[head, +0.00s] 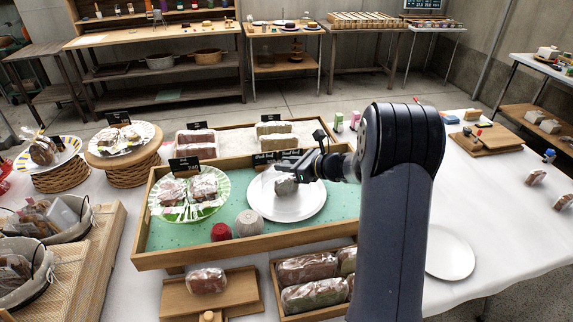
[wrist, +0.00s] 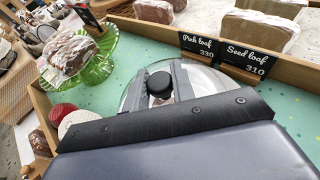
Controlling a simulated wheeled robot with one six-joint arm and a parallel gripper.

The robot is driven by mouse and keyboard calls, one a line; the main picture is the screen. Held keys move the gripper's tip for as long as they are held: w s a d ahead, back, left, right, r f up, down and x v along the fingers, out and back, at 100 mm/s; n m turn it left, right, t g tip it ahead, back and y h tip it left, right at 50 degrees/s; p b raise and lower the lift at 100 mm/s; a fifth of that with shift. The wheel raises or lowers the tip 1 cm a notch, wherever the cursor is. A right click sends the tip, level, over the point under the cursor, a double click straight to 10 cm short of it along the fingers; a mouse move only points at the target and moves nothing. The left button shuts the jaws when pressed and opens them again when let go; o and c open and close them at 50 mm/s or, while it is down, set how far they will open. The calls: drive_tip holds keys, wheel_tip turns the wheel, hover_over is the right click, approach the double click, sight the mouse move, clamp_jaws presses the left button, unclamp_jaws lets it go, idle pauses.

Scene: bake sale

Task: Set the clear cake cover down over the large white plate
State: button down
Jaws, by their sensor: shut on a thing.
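My gripper (head: 292,168) is shut on the black knob of the clear cake cover (wrist: 134,92). In the wrist view the knob (wrist: 159,85) sits between the two grey fingers, with the transparent dome around and below it. In the head view the large white plate (head: 287,211) lies in the wooden tray, directly below my gripper. A small greyish item (head: 285,186) shows on the plate. The dome is barely visible in the head view. I cannot tell whether its rim touches the plate.
A green glass plate (head: 158,206) with wrapped cakes stands left in the tray (head: 190,256). Black price signs (wrist: 248,60) stand close behind the cover. Another white plate (head: 449,252) lies right, on the tablecloth.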

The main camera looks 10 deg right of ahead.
drive_tip(key=shift+f, duration=0.2)
drive_tip(key=c, duration=1.2)
unclamp_jaws()
drive_tip(key=shift+r, duration=0.1)
drive_tip(key=shift+r, duration=0.15)
drive_tip(key=v, duration=1.2)
